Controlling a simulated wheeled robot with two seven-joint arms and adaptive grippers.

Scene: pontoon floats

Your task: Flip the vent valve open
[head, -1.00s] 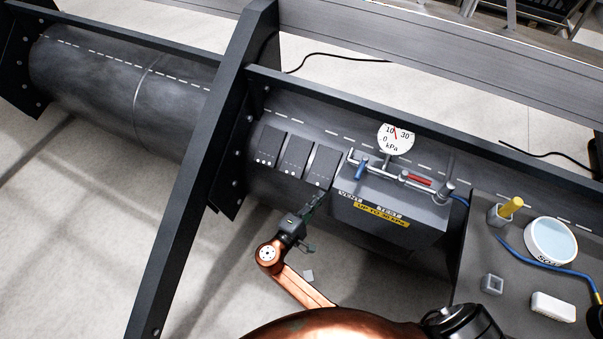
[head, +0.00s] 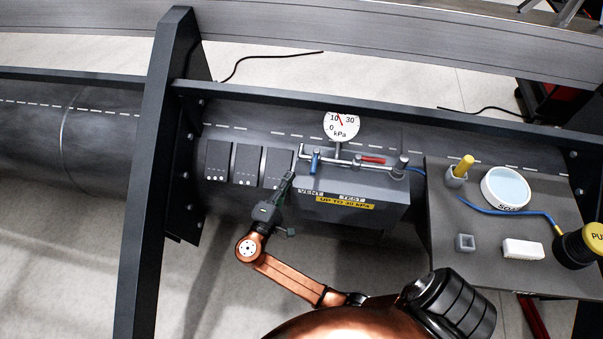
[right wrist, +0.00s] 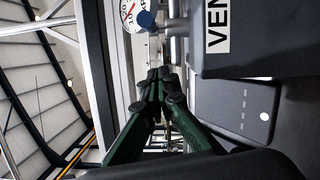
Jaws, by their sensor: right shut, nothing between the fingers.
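The vent valve has a blue lever (head: 315,163) on the thin metal pipe above the VENT label (head: 311,191); the lever stands across the pipe. The blue lever's end (right wrist: 145,20) shows at the top of the right wrist view, beside the VENT label (right wrist: 218,27). My right gripper (head: 289,177) is shut and empty, just left of and slightly below the blue lever, apart from it. In the right wrist view its closed fingertips (right wrist: 159,80) sit below the lever end. My left gripper is not in view.
A pressure gauge (head: 341,126) stands above the pipe. A red lever (head: 373,160) lies along the pipe to the right. A dark upright beam (head: 157,150) stands at left.

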